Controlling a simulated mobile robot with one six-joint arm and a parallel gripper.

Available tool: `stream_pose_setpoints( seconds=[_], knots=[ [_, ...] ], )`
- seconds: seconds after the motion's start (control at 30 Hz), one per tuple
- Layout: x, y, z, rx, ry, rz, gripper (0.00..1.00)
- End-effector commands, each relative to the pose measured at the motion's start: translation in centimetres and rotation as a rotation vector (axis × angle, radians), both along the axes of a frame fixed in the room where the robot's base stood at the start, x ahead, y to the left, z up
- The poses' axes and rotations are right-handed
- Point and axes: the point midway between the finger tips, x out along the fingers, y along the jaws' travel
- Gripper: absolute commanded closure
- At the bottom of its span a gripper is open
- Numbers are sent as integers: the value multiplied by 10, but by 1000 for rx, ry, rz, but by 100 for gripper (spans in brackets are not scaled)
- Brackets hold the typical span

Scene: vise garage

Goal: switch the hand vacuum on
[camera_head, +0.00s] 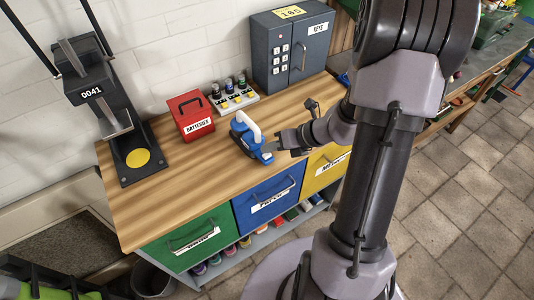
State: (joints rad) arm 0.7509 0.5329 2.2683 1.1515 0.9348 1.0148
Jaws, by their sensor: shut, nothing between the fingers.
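A blue hand vacuum (250,138) with a pale grey-white handle lies on the wooden workbench (168,200), near the middle of its top. My gripper (278,146) comes in from the right, just beside the vacuum's right side. Its fingers are shut with nothing between them. The fingertips are very close to the vacuum's body; I cannot tell whether they touch. The switch is too small to make out, and I cannot tell whether the vacuum is on.
A red batteries box (193,116), a rack of small bottles (232,97) and a grey key cabinet (290,50) stand along the back. A black press-like stand (118,130) is at left. Green (187,240), blue (269,202) and yellow (324,170) drawers face front. The bench's left front is clear.

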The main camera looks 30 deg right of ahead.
Motion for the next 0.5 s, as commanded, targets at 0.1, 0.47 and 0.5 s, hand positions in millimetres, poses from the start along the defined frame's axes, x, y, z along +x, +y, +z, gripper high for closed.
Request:
stream_pose_setpoints(
  seconds=[0.1,0.47,0.5],
  knots=[
    [0,0,-1,0,0,0,100],
    [0,0,-6,0,0,0,100],
    [0,0,-6,0,0,0,100]
  ],
)
